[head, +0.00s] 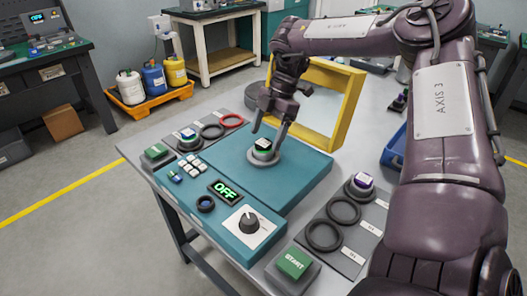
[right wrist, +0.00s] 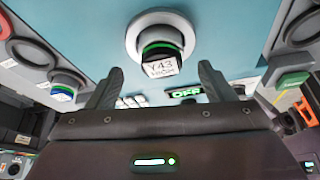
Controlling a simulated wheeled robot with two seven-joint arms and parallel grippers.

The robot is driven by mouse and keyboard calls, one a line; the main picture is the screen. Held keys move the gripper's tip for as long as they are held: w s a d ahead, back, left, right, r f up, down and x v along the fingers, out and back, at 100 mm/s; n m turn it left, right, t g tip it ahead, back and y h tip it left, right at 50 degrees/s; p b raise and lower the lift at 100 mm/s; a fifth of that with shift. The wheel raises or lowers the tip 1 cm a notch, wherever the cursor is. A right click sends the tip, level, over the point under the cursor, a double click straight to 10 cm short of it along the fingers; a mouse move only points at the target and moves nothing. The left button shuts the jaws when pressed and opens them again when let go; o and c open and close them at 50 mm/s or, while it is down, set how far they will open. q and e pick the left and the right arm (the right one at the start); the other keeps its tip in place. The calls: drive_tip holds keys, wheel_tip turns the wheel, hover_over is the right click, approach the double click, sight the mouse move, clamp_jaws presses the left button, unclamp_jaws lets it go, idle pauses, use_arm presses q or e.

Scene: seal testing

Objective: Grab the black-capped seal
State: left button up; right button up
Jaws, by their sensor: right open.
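The black-capped seal (head: 263,146) stands upright on a round grey seat in the teal test panel (head: 305,165), with a white label on its top and a green band. In the right wrist view the seal (right wrist: 161,50) shows at the upper middle, its label reading "Y43". My right gripper (head: 269,132) is open above and around the seal in the head view. In the right wrist view its two fingers (right wrist: 160,85) are spread wide, with the seal between and beyond their tips. No contact with the seal can be made out. My left gripper is not in view.
A raised yellow-framed clear guard (head: 356,105) stands behind the seat. A blue-labelled seal (head: 189,137) sits left, a purple-capped seal (head: 362,183) right, beside dark rings.

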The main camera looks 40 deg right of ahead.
sight(263, 143)
drive_tip(key=x, duration=0.3)
drive_tip(key=shift+s+a+f, duration=0.1)
drive_tip(key=shift+a+f, duration=0.05)
drive_tip(key=shift+f, duration=0.05)
drive_tip(key=c, duration=1.2)
drive_tip(key=shift+c, duration=0.4)
drive_tip(key=shift+r, duration=0.15)
